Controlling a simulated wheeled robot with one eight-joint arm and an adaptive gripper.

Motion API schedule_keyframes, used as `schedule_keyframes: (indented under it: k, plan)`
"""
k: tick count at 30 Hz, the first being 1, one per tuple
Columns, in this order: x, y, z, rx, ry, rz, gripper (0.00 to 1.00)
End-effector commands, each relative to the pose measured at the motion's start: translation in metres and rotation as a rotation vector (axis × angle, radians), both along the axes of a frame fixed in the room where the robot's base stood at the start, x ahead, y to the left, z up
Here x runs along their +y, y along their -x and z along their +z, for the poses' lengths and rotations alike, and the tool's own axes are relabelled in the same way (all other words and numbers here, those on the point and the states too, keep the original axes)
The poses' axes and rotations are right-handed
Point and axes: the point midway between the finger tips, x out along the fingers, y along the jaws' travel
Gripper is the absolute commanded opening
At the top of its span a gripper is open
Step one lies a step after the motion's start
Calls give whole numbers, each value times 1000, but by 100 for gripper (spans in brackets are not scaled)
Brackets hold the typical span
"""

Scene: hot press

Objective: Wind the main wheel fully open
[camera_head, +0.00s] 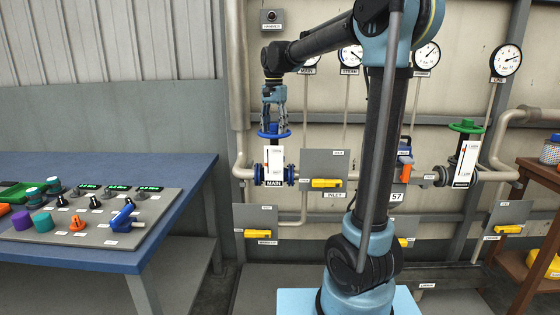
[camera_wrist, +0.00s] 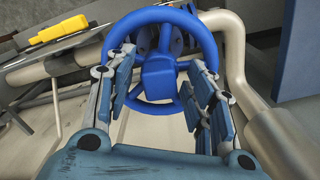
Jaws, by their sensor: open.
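The main wheel is a blue handwheel (camera_head: 274,131) on top of the valve marked MAIN (camera_head: 274,165), on the pipework at the back wall. It also shows in the wrist view as a blue ring with a square hub (camera_wrist: 158,72). My gripper (camera_head: 273,118) points down just above the wheel in the head view. In the wrist view my gripper's two fingers (camera_wrist: 162,82) are spread apart, one on each side of the wheel's hub, near the rim. I cannot tell whether they touch the rim. The scale on the valve's white plate is too small to read.
A green handwheel (camera_head: 466,126) sits on another valve at the right. Yellow-handled levers (camera_head: 327,183) are close to the right of the main valve. A blue table (camera_head: 170,166) with a control panel (camera_head: 95,217) stands at the left. Gauges (camera_head: 506,60) line the wall above.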

Motion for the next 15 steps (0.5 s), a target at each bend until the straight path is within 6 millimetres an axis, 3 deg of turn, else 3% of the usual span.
schedule_keyframes:
  k: [15]
  plan:
    - [0,0,0,-1,1,-344,50]
